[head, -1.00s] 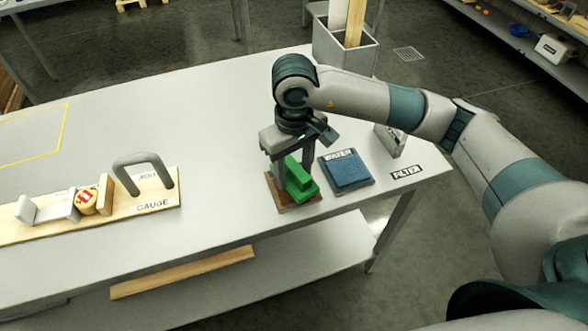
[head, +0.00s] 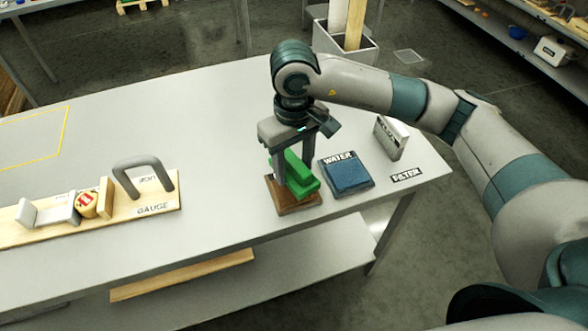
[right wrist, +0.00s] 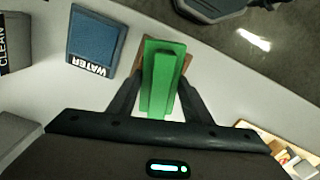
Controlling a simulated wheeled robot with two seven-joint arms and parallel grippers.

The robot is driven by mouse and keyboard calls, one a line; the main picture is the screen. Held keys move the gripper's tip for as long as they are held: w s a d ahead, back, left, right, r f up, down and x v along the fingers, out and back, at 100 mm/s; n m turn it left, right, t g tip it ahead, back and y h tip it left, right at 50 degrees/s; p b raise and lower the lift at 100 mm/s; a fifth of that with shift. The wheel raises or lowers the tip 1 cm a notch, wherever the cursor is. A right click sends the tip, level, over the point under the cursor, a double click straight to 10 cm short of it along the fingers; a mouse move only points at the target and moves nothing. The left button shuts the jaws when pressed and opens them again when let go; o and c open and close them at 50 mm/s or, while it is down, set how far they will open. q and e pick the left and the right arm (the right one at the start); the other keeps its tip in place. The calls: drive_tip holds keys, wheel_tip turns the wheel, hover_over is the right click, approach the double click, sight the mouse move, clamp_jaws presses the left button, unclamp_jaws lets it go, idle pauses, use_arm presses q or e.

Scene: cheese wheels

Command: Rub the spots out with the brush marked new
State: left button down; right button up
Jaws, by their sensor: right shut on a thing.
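A green brush (head: 300,177) is held between the fingers of my right gripper (head: 295,174), just above a brown stand (head: 293,203) near the front edge of the table. In the right wrist view the brush (right wrist: 160,75) lies between both fingers and the brown stand shows partly behind it. I see no "new" marking on the brush. A small yellowish cheese wheel (head: 87,204) with a red mark sits on the wooden gauge board (head: 155,202) at left. I cannot make out spots on it. My left gripper is out of view.
A blue WATER pad (head: 347,174) lies right of the stand. A grey arch (head: 143,173) rises from the gauge board. The table's middle is clear.

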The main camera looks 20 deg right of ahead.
sight(298, 160)
drive_tip(key=shift+r, duration=1.95)
drive_tip(key=shift+d, duration=0.1)
drive_tip(key=shift+s+d+f, duration=0.1)
drive_tip(key=shift+d, duration=0.15)
drive_tip(key=s+d+f+m, duration=0.2)
drive_tip(key=s+d+m, duration=0.1)
drive_tip(key=s+d, duration=0.1)
drive_tip(key=shift+s+d, duration=0.15)
drive_tip(key=shift+d, duration=0.45)
drive_tip(key=shift+a, duration=0.15)
